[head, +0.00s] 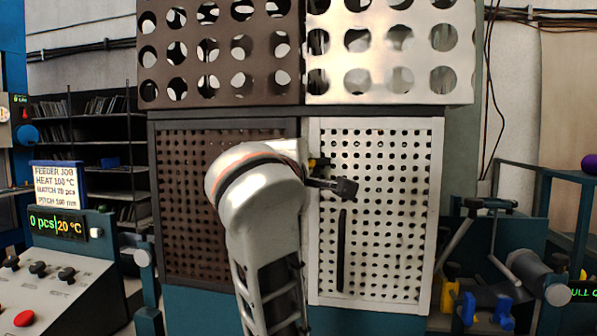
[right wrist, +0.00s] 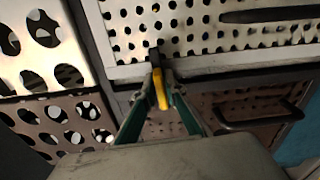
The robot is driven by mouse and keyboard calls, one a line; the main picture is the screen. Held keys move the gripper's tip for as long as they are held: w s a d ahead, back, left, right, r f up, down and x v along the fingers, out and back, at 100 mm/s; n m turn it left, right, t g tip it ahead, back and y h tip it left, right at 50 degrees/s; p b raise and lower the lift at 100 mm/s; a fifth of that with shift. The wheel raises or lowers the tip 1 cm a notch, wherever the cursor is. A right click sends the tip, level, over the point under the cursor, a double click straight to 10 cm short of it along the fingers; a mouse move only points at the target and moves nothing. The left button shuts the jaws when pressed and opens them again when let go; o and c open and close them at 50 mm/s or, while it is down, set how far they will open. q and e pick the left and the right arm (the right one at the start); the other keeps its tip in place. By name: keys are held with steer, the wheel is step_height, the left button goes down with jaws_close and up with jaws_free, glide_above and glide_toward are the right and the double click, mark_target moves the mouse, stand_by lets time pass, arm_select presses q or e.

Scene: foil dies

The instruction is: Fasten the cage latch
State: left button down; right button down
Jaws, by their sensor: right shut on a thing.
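The cage has a brown perforated door (head: 180,200) on the left and a white perforated door (head: 385,220) on the right, both standing closed. The latch (right wrist: 161,98), with a yellow grip and a dark end, sits at the seam between them. Its dark end reaches onto the white door's frame in the right wrist view. My right gripper (right wrist: 160,88) has its green fingers shut on the yellow grip. In the head view my right arm hides most of the gripper, and only a bit of the latch's yellow (head: 312,162) shows. My left gripper is out of view.
A black vertical handle (head: 341,250) is on the white door, and another handle (right wrist: 262,112) is on the brown door. Panels with large holes (head: 390,50) lie above. A control console (head: 60,275) stands left; a blue frame with clamps (head: 530,265) stands right.

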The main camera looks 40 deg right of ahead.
steer(key=shift+f+m, duration=0.15)
steer(key=shift+m, duration=0.35)
steer(key=c, duration=2.2)
jaws_free()
steer(key=shift+o, duration=0.2)
steer(key=shift+s+a, duration=0.3)
steer(key=shift+a, duration=0.1)
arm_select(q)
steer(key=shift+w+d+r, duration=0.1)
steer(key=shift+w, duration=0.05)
arm_select(e)
steer(key=v, duration=0.6)
steer(key=shift+s+a, duration=0.15)
steer(key=shift+s, duration=0.05)
